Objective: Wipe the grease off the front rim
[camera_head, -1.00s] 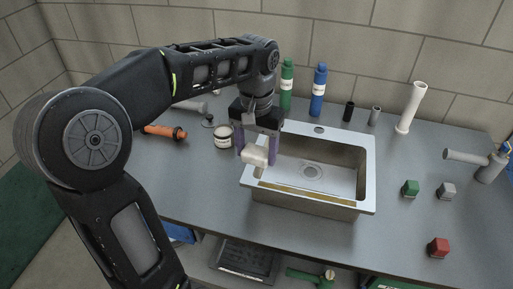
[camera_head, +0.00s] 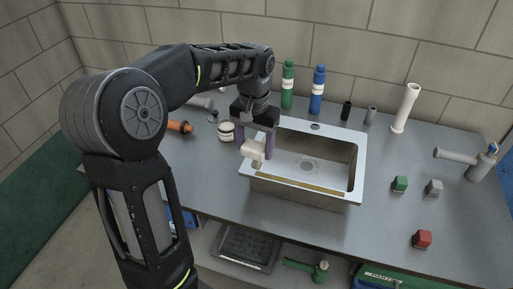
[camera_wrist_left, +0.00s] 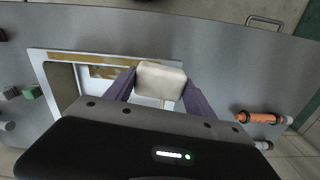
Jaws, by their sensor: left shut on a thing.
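The metal sink (camera_head: 352,187) is set in the grey worktop. A yellow-brown grease strip (camera_head: 300,187) runs along its front rim and also shows in the left wrist view (camera_wrist_left: 75,57). My left gripper (camera_head: 257,146) is shut on a cream sponge-like block (camera_head: 251,150), which also shows between the fingers in the left wrist view (camera_wrist_left: 160,80). The block is over the sink's left side, behind the strip's left end and apart from the strip. The gripper hides part of the left rim. My right gripper is not in view.
A white can (camera_head: 226,132) stands close left of the sink. A green bottle (camera_head: 288,88), a blue bottle (camera_head: 318,92) and a white tube (camera_head: 405,110) stand behind. Small green (camera_head: 400,184), grey (camera_head: 434,187) and red (camera_head: 423,239) blocks lie right. The worktop before the sink is clear.

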